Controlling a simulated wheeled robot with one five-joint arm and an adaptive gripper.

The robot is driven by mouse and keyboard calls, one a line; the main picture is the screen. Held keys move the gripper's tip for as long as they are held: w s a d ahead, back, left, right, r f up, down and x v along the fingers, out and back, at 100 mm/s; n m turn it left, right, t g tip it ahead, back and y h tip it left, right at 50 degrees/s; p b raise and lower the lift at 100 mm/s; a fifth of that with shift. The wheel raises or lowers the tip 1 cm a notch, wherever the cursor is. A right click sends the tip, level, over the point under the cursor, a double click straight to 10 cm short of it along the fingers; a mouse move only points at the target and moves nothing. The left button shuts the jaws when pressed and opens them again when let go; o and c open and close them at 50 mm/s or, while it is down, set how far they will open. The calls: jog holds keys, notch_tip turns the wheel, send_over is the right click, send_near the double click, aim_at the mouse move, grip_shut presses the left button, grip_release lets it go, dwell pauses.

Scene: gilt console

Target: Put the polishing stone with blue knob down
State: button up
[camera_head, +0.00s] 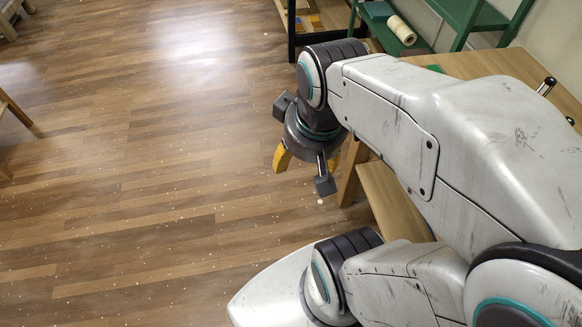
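My gripper (307,165) hangs over the wood floor, left of the wooden table. Its yellow fingertips are spread apart, with floor showing between them. I see nothing held between them. I cannot make out the polishing stone with blue knob anywhere in this view. My own arm covers much of the right side and could hide it.
A wooden table (478,63) with a lower shelf (392,203) stands to the right, partly behind my arm. A green shelf (470,14) and a dark-framed rack (291,30) stand at the back. The floor (130,190) to the left is largely clear.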

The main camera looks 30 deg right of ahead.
jog(key=shift+s+a+f+n+y, duration=0.2)
jog(key=shift+s+a+n, duration=0.25)
jog(key=shift+a, duration=0.4)
jog(key=shift+s+a+f+n+y, duration=0.2)
jog(key=shift+s+a, duration=0.3)
jog(key=shift+a, duration=0.35)
jog(key=shift+r+p, duration=1.25)
jog(key=shift+r, duration=0.1)
